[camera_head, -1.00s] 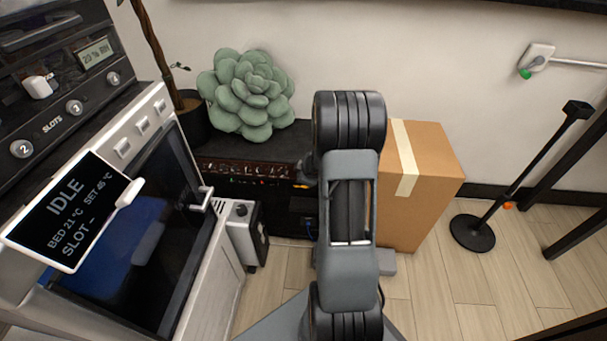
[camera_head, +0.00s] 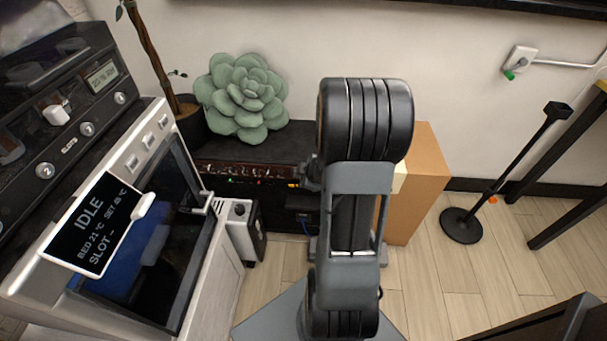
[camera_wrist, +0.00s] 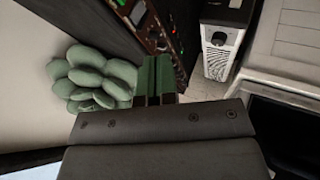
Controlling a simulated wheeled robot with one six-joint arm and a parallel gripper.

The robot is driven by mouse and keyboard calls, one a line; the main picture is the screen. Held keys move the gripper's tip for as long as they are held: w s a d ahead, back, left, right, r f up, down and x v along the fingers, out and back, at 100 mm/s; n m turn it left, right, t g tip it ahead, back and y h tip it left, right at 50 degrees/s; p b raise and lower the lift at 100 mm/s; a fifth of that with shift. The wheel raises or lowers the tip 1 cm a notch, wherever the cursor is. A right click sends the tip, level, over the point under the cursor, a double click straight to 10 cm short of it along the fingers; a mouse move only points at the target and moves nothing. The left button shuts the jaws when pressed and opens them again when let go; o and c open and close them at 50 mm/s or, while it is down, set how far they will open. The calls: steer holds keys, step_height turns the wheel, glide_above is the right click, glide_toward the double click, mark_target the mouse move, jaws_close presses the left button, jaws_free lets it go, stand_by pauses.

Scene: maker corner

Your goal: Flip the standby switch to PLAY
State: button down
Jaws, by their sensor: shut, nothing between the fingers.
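The black amplifier (camera_head: 268,150) stands against the wall, with a dark reddish control panel (camera_head: 245,170) along its front. Small knobs and a green light show on this panel. In the wrist view the panel (camera_wrist: 160,28) runs along the top, tilted, with knobs and small red and green lights. I cannot tell which part is the standby switch or how it is set. My gripper (camera_wrist: 155,78) is shut and empty, its fingertips close to the panel in the picture; contact is not clear. In the head view my arm mostly hides the gripper and covers the panel's right end.
A green succulent-shaped cushion (camera_head: 242,97) sits on the amplifier. A cardboard box (camera_head: 425,180) stands to the right. A white-framed machine with an IDLE screen (camera_head: 95,222) fills the left, and a small grey-black unit (camera_head: 244,230) stands beside it. The right floor is open around a black stand (camera_head: 462,226).

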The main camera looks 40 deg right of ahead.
stand_by(0.3)
steer(key=shift+s+a+f+p, duration=0.15)
steer(key=shift+f+p, duration=0.65)
steer(key=shift+p, duration=1.75)
steer(key=w+d+r+b+x, duration=0.1)
steer(key=d+b+x, duration=0.1)
steer(key=x, duration=1)
steer(key=shift+w+d+b, duration=0.2)
steer(key=shift+w+b, duration=0.05)
steer(key=shift+b, duration=0.5)
